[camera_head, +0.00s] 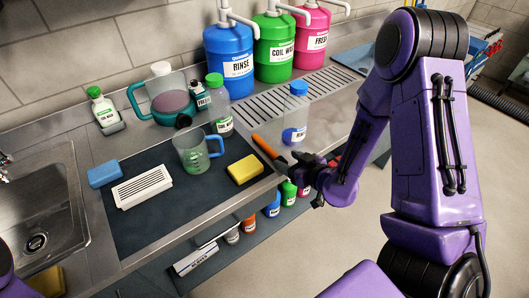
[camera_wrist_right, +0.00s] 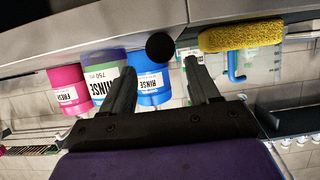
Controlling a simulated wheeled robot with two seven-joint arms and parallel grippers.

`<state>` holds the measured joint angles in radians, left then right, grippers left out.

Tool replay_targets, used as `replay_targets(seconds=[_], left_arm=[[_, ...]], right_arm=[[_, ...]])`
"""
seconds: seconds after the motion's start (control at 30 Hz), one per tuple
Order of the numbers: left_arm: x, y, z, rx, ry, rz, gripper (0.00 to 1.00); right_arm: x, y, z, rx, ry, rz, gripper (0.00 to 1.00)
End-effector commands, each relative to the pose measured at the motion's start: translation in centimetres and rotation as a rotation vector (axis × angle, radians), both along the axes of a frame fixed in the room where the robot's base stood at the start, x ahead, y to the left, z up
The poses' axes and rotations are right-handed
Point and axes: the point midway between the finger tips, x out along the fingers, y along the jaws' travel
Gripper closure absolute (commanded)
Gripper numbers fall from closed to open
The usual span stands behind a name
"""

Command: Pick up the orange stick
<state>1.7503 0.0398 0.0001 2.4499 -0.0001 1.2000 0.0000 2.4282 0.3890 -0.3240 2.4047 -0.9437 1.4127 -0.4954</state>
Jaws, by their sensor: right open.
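The orange stick (camera_head: 266,147) lies at the front edge of the counter, just right of the yellow sponge (camera_head: 244,169). Its near end is hidden by or beside my right gripper (camera_head: 302,168). In the right wrist view my right gripper (camera_wrist_right: 160,68) is open, with its two dark fingers apart. A round black end (camera_wrist_right: 160,47) shows just beyond and between the fingertips; it may be the stick's end, but I cannot tell for sure. The fingers do not appear closed on anything. My left gripper is not in view.
A blue-handled mug (camera_head: 190,155), a white vent grille (camera_head: 142,187) and a blue sponge (camera_head: 104,174) rest on the dark mat (camera_head: 140,225). A clear blue-capped bottle (camera_head: 297,115) stands behind the stick. Small bottles (camera_head: 272,208) sit on a shelf below.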

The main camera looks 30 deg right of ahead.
Motion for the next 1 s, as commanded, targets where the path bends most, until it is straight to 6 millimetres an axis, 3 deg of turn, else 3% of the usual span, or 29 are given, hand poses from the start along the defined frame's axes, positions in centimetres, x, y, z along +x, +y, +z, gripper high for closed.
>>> replay_targets(seconds=[0.17, 0.3, 0.53, 0.7, 1.0], left_arm=[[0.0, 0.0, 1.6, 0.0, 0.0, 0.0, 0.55], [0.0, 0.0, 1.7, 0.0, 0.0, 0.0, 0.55], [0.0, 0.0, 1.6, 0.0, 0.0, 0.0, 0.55], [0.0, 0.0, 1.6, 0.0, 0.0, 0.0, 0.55], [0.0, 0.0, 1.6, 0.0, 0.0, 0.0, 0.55]], right_arm=[[2.7, 0.8, -0.9, 0.002, 0.001, -0.001, 0.39], [4.3, 0.9, -1.8, 0.001, 0.001, 0.0, 0.39], [4.5, 0.9, -2.0, 0.002, 0.001, 0.0, 0.39], [4.5, 0.9, -2.0, 0.002, 0.001, 0.0, 0.95], [4.5, 0.9, -2.0, 0.002, 0.001, 0.0, 0.96]])
